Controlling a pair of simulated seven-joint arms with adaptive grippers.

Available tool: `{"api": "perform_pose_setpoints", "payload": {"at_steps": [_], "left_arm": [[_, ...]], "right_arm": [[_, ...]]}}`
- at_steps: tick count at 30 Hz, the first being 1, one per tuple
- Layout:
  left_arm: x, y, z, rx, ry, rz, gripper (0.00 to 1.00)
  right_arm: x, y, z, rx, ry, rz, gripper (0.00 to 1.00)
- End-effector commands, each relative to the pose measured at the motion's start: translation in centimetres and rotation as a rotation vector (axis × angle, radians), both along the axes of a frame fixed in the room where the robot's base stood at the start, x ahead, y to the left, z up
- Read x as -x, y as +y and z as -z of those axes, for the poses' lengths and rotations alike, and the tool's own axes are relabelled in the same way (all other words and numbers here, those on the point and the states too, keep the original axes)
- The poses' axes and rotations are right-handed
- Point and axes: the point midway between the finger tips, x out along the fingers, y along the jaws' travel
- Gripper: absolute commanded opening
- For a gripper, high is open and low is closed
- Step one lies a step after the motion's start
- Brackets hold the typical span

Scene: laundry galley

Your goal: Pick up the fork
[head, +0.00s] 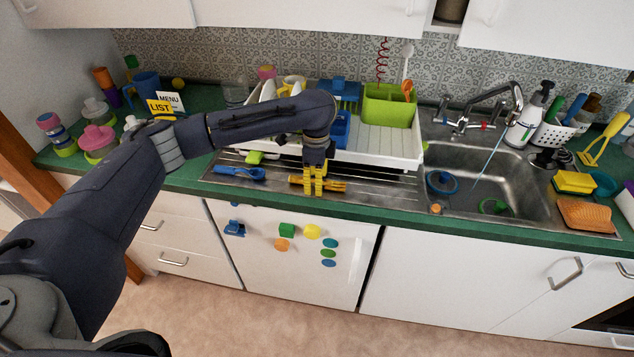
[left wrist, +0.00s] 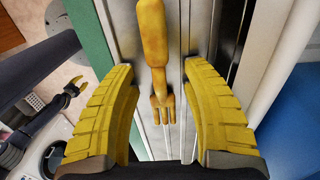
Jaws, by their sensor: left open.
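The fork is orange-yellow and lies on the ridged metal drainboard of the sink. In the left wrist view the fork (left wrist: 154,45) has its handle toward the top and its tines toward the bottom. It shows in the head view (head: 333,185) beside my left gripper, partly hidden. My left gripper (head: 313,190) is over the drainboard with its yellow fingers pointing down. In the left wrist view its fingers (left wrist: 168,110) are open, one on each side of the fork's tines, with gaps between. My right gripper (left wrist: 72,92) shows small and far off in the left wrist view; its opening is unclear.
A white dish rack (head: 380,140) with a green caddy (head: 388,106) stands just behind the drainboard. A blue utensil (head: 237,173) lies to the left on the metal. The sink basin (head: 485,185) is to the right. The green counter edge (head: 340,207) runs in front.

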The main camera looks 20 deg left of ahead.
Motion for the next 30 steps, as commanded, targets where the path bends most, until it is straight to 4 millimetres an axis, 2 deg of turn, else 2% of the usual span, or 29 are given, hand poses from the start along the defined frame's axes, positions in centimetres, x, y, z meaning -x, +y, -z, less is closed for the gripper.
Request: {"api": "perform_pose_setpoints", "payload": {"at_steps": [2,15,30], "left_arm": [[0.00,-0.01,-0.02,0.000,0.000,0.000,0.50],[0.00,-0.03,-0.05,0.000,0.000,0.000,0.00],[0.00,-0.02,-0.06,0.000,0.000,0.000,0.00]], "right_arm": [[0.02,0.02,0.00,0.000,0.000,0.000,0.34],[0.03,0.05,0.00,-0.001,0.000,0.000,0.34],[0.03,0.06,0.00,-0.001,0.000,0.000,0.34]]}}
